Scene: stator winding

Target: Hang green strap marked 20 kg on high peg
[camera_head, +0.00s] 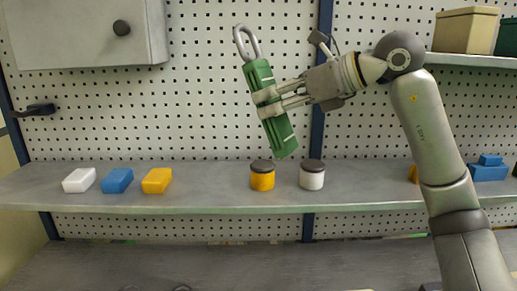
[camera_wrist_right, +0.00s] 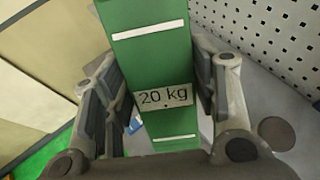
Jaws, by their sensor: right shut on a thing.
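The green strap (camera_head: 281,138) is held tilted in front of the pegboard, its top leaning left. A grey metal loop (camera_head: 247,42) stands at its upper end. My right gripper (camera_head: 266,104) is shut on the strap's middle, with its arm coming in from the right. In the right wrist view the strap (camera_wrist_right: 155,62) lies between the two fingers, and its white label reads "20 kg" (camera_wrist_right: 164,96). A black peg-like hook (camera_head: 36,110) sticks out of the pegboard at the far left. Nothing hangs on it. My left gripper is not in view.
A grey cabinet (camera_head: 80,40) with a black knob fills the upper left. The shelf (camera_head: 215,190) below bears white, blue and yellow blocks and two lidded jars (camera_head: 262,177). A box (camera_head: 464,30) stands on the upper right shelf. The pegboard between cabinet and strap is clear.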

